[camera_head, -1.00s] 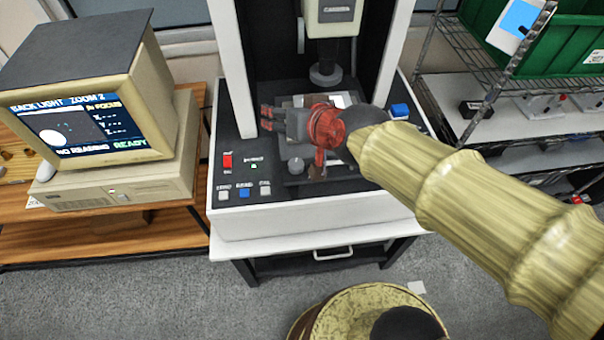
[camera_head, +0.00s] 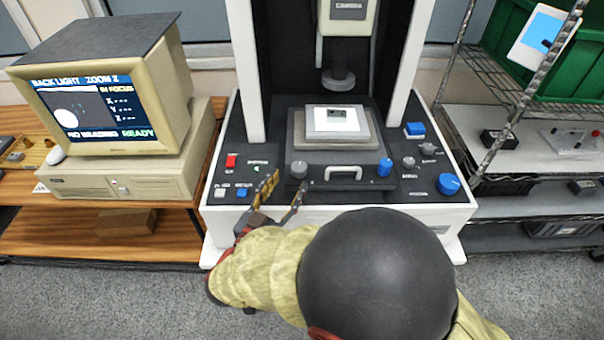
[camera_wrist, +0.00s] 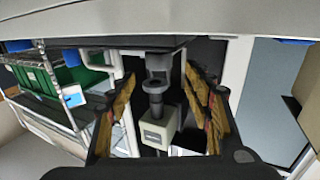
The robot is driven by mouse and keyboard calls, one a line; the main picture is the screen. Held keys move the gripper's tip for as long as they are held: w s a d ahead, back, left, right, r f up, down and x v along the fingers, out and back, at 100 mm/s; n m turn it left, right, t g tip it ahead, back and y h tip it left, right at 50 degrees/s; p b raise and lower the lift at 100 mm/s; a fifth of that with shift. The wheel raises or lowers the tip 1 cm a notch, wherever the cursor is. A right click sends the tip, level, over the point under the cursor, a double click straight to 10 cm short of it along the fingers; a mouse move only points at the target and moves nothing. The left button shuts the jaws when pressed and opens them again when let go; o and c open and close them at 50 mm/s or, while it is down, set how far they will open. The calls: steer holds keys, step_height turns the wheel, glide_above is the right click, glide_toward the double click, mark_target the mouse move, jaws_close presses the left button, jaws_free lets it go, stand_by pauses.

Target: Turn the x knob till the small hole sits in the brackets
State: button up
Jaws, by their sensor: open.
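My gripper (camera_head: 287,184) is open and empty at the front edge of the measuring machine, its fingertips just below and in front of a grey knob (camera_head: 299,169) on the stage's left. A blue knob (camera_head: 385,167) is on the stage's right. A larger blue knob (camera_head: 449,184) is on the right console. I cannot read which is the x knob. The monitor (camera_head: 92,108) shows a large white circle at left, "IN FOCUS", "NO READING" and "READY". Small hole and brackets are too small to make out. The wrist view shows both fingers (camera_wrist: 158,88) apart, nothing between them.
A part (camera_head: 336,120) with dark marks lies on the stage under the lens (camera_head: 338,79). A handle (camera_head: 343,173) is on the stage front. Switches, including a red one (camera_head: 231,160), are left of the stage. Wire shelves (camera_head: 520,95) stand at right.

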mark_target(295, 172)
steer(key=b+x, duration=0.2)
steer(key=x, duration=0.4)
steer(key=shift+w+d+f, duration=0.1)
steer(key=shift+w+d, duration=0.05)
steer(key=shift+d, duration=0.05)
steer(key=shift+w+d+b, duration=0.25)
steer(key=shift+w+b, duration=0.15)
steer(key=shift+w, duration=0.2)
steer(key=shift+c, duration=1.4)
steer(key=c, duration=0.9)
